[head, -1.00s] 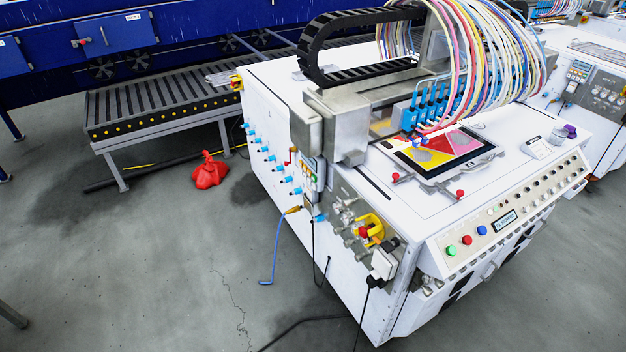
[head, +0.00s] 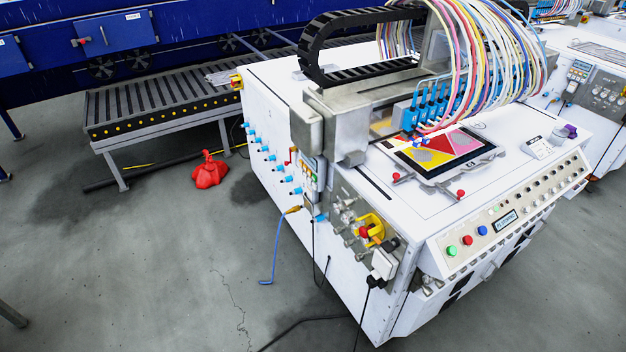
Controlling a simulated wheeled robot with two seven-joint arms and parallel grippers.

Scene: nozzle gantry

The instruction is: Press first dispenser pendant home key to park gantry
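The nearest white dispenser machine (head: 300,100) fills the middle of the head view. A small pendant with coloured keys (head: 311,172) hangs on its left side, next to a grey post. The pendant is seen at a steep angle, and I cannot make out which key is the home key. The grey gantry (head: 375,100) spans the machine top and carries a row of blue nozzles (head: 430,108) over a panel with a red and yellow pattern (head: 445,150). Neither of my grippers is in view.
A sloped console (head: 505,222) with buttons runs along the machine's right front. Blue and black cables (head: 276,250) hang by its left side. A red object (head: 209,171) lies near the roller conveyor (head: 150,105). A similar machine with a pendant (head: 578,72) stands at right. The front-left floor is open.

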